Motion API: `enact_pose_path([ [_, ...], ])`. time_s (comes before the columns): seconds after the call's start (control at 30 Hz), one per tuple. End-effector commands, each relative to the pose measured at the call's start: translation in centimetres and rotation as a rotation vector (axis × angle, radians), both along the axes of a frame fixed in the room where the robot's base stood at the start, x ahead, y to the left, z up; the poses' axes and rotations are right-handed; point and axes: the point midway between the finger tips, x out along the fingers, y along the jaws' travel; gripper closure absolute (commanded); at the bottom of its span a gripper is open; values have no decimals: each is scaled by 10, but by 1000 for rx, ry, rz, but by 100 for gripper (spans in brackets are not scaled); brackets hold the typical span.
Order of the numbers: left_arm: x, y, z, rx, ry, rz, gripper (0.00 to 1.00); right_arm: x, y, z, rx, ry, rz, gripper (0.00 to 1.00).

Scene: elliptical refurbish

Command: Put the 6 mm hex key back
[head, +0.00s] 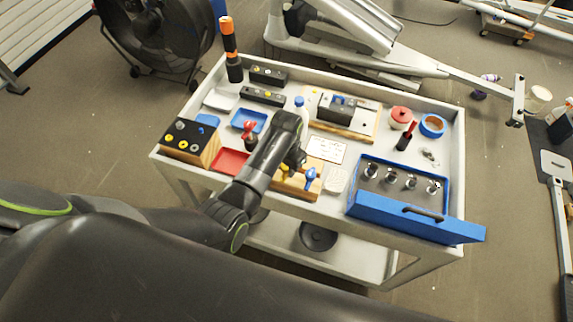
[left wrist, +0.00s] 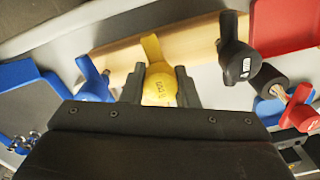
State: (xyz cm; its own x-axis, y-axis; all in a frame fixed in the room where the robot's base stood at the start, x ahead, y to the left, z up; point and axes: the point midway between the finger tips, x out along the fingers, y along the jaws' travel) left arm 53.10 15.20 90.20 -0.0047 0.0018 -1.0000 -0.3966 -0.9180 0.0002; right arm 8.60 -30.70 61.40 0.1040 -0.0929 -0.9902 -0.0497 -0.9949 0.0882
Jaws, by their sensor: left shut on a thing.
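My left gripper (head: 291,160) reaches down over the front of the cart. In the left wrist view the left gripper (left wrist: 160,92) is shut on a yellow-handled hex key (left wrist: 158,58), with one finger on each side. The yellow handle also shows in the head view (head: 285,172), partly hidden by the gripper. Its label is too small to read surely. The key is at the wooden rack (head: 296,188); I cannot tell whether its shaft is in a hole. A blue handle (head: 310,177) stands to its right. A black handle (left wrist: 237,58) stands on the other side. My right gripper is not in view.
A blue drawer box (head: 405,221) with several metal pieces is at the cart's right front. A red tray (head: 230,162) and a block with knobs (head: 190,143) lie left. A red-handled tool (left wrist: 300,108) is close by. A white bottle (head: 301,106) stands behind the gripper.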

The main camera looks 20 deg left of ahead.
Motion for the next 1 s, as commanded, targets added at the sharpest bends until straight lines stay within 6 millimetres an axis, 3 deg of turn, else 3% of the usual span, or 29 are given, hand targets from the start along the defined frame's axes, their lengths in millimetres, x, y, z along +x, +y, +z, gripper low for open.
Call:
enact_pose_path([
  [0.17,0,0,0,0,-1,0,100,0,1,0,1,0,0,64],
  [0.2,0,0,0,0,-1,0,67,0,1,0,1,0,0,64],
  [0.37,0,0,0,0,-1,0,47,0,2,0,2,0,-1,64],
  [0.73,1,0,6,0,-1,0,47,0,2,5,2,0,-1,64],
  [1.0,13,-2,40,0,-4,-1,47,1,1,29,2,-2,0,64],
])
